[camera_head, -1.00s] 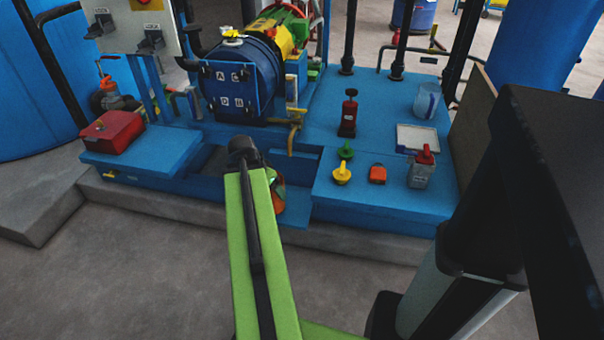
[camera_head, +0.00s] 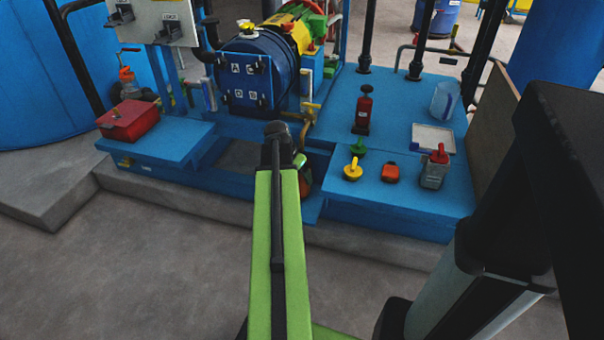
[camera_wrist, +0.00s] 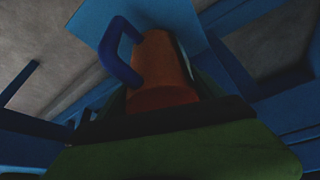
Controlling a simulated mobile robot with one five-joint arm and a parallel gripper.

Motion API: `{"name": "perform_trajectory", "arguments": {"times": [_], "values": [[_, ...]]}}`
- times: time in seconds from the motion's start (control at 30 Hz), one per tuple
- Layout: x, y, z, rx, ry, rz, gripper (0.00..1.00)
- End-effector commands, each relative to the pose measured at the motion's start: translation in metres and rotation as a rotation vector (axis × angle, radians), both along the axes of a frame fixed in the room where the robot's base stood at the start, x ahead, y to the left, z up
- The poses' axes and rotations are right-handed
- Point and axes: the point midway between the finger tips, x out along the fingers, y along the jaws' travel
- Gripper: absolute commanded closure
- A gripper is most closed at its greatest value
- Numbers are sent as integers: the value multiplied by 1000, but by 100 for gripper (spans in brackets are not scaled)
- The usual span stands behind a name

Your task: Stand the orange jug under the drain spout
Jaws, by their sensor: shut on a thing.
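The orange jug (camera_wrist: 163,72), with a dark blue handle (camera_wrist: 121,52), shows in the wrist view just past my gripper (camera_wrist: 165,112). My gripper is shut on it; the fingers' contact is dark and hard to make out. In the head view only an orange sliver of the jug (camera_head: 306,182) shows beside the end of my green arm, over the low part of the blue frame. The yellow bent pipe (camera_head: 309,113) below the front of the blue vessel (camera_head: 245,80) looks like the drain spout. The jug appears below and in front of it, not clearly directly under it.
A red box (camera_head: 128,120) sits on the left blue platform. A recess lies between the platforms.

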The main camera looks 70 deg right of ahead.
Motion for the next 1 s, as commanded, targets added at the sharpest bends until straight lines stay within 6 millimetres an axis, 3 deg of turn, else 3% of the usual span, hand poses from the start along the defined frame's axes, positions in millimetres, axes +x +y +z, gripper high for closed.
{"name": "perform_trajectory", "arguments": {"times": [0.03, 0.4, 0.43, 0.57, 0.6, 1.0], "values": [[-2, -1, -14, 0, 0, -3, 67], [-4, -3, -15, 0, 0, -5, 67], [-4, -3, -15, 0, 0, -5, 22], [-5, -3, -13, 0, 0, -8, 5], [-5, -4, -13, 0, 0, -8, 1], [-7, -4, -7, 0, 0, -10, 1]]}}
